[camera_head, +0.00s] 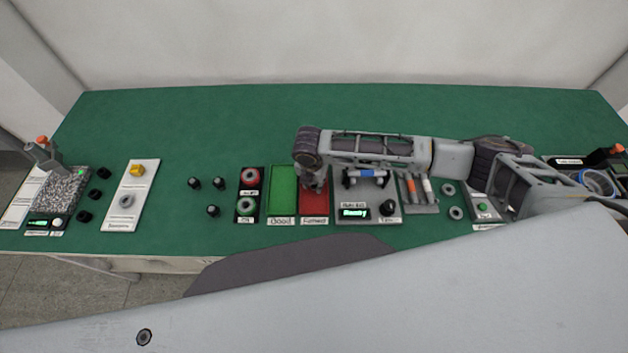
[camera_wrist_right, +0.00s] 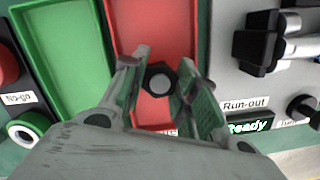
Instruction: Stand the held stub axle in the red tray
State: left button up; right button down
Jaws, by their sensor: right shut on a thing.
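The red tray (camera_head: 314,205) lies flat on the green bench, right of the green tray (camera_head: 283,190). It also shows in the right wrist view (camera_wrist_right: 160,25). My right gripper (camera_head: 316,186) points down over the red tray. In the right wrist view, my right gripper (camera_wrist_right: 163,78) is shut on the stub axle (camera_wrist_right: 159,80), seen end-on as a dark hexagonal part with a pale round end. The axle looks about upright between the fingers, over the tray's near half. Its lower end is hidden, so I cannot tell whether it touches the tray floor. My left gripper is out of view.
The run-out station (camera_head: 368,212) with a lit "Ready" display stands close right of the red tray. The gauge block (camera_head: 249,205) with red and green rings stands left of the green tray. Several black parts (camera_head: 213,211) stand further left. The bench's back is clear.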

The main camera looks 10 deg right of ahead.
aim_at(312, 187)
jog(key=shift+f, duration=0.1)
jog(key=c, duration=1.1)
grip_release()
notch_tip(312, 187, up, 12)
jog(key=s+a, duration=0.1)
jog(key=shift+s, duration=0.25)
